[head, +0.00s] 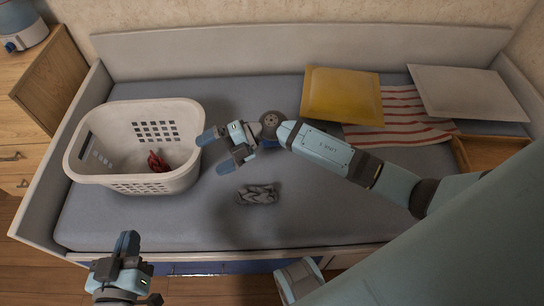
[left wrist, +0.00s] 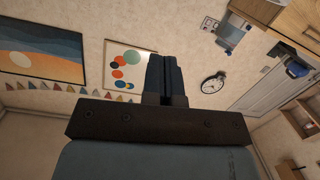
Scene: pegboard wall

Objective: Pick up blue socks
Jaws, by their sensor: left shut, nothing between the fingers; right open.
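A small dark blue thing (head: 270,144) shows on the bed, mostly hidden under my right wrist; it may be the blue socks, but I cannot tell. My right gripper (head: 214,151) is open and empty, above the mattress just right of the laundry basket and left of the blue thing. My left gripper (head: 127,242) is shut and empty in front of the bed's near edge. Its closed fingers also show in the left wrist view (left wrist: 166,78), pointing at the wall.
A white laundry basket (head: 184,113) with a red item (head: 157,162) stands on the bed's left. A grey patterned bundle (head: 258,194) lies mid-mattress. A yellow pillow (head: 341,95), a striped cloth (head: 400,127) and a grey pillow (head: 467,93) are at right. The front mattress is mostly clear.

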